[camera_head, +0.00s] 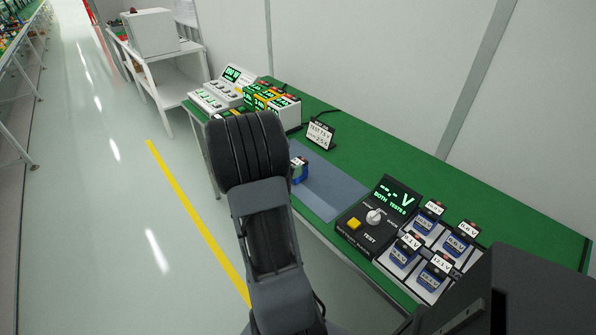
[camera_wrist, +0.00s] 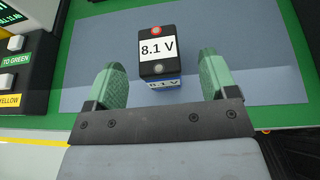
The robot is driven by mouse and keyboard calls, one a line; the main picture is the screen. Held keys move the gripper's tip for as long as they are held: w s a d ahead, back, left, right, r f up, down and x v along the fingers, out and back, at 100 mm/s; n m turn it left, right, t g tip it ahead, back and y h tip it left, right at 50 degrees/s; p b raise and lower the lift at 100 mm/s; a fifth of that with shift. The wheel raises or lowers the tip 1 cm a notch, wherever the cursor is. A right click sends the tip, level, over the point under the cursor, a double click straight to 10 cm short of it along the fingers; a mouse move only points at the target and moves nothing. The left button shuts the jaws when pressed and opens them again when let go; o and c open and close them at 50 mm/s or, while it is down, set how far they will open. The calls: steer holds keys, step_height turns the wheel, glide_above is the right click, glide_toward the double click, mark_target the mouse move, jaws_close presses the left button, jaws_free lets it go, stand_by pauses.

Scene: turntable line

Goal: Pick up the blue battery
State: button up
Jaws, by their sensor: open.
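The blue battery (camera_wrist: 162,62) stands on the grey-blue mat in the wrist view. Its top is black with a white "8.1 V" label and a red and a grey terminal, and its side is blue. My gripper (camera_wrist: 164,80) is open, with one green finger on each side near the battery's lower end in the picture. The fingers appear apart from it. In the head view the battery (camera_head: 299,171) shows beside my arm, which hides my gripper and part of the mat there.
The mat (camera_head: 330,190) lies on a green table (camera_head: 380,150). A tester (camera_head: 375,217) and several labelled blue batteries (camera_head: 427,220) stand at the right. A small sign (camera_head: 319,135) stands behind the mat. Charger-like boxes (camera_head: 270,100) with green displays stand at the far left of the table.

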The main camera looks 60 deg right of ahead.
mark_target(296, 163)
steer(key=shift+x, duration=2.3)
steer(key=shift+w+f, duration=0.1)
steer(key=shift+w, duration=0.05)
steer(key=c, duration=1.2)
